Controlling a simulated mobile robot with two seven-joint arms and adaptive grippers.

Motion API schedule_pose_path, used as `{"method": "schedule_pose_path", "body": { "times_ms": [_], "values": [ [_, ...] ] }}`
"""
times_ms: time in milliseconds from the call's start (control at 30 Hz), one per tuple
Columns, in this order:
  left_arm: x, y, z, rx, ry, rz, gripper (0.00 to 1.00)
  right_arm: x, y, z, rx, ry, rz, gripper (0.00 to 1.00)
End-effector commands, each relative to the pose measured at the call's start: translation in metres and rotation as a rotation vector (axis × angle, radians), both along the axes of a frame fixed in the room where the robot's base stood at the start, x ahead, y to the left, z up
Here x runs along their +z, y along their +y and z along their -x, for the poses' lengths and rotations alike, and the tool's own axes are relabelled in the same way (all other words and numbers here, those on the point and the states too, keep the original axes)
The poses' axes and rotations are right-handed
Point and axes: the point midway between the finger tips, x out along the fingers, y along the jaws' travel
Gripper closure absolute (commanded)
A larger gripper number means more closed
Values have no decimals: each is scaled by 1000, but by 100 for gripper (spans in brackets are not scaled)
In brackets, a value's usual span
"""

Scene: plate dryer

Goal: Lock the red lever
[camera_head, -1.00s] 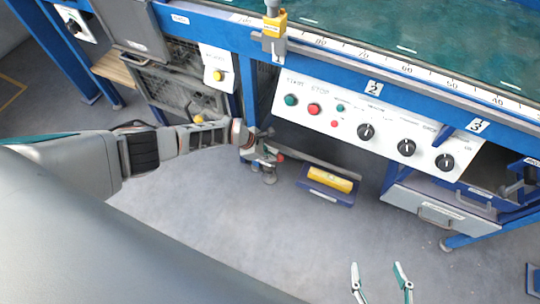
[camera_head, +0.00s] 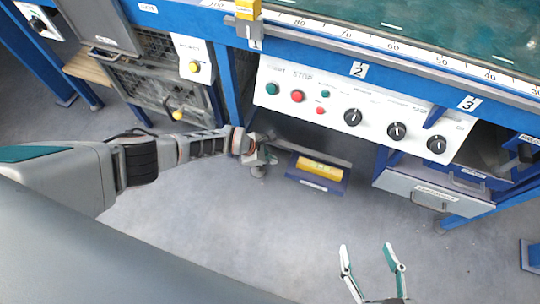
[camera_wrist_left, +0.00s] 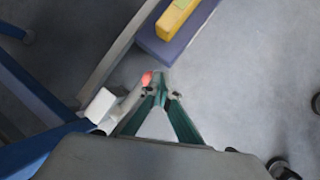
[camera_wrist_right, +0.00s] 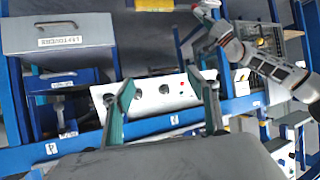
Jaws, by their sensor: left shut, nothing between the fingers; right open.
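The red lever shows as a small red knob (camera_wrist_left: 147,78) on a pale arm in the left wrist view. My left gripper (camera_wrist_left: 162,88) is shut and empty, its fingertips just right of the knob; I cannot tell if they touch it. In the head view my left gripper (camera_head: 264,158) is low by the blue leg of the machine, and the knob cannot be made out there. My right gripper (camera_head: 366,249) is open and empty over the floor; it also shows in the right wrist view (camera_wrist_right: 160,83).
A blue tray with a yellow block (camera_head: 320,168) lies just right of my left gripper. The white control panel (camera_head: 365,117) with buttons and black knobs is above. A grey drawer (camera_head: 432,190) is at the right. The floor in front is clear.

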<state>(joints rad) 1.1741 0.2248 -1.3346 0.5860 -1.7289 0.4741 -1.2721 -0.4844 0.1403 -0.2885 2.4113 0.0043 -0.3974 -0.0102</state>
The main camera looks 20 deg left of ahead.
Motion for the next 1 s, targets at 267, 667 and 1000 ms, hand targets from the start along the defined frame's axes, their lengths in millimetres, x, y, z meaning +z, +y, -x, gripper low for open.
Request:
{"method": "schedule_pose_path", "body": {
  "times_ms": [267, 667, 1000],
  "values": [
    [-7, -3, 1, 0, 1, 0, 100, 2, 4, -2, 1, -6, -14, 41],
    [-7, -4, 0, 0, 0, 1, 100, 4, 5, -5, 6, -14, -14, 41],
    [13, 3, -4, 2, -10, 0, 100, 15, -1, -9, 7, -33, 7, 41]
  ]
}}
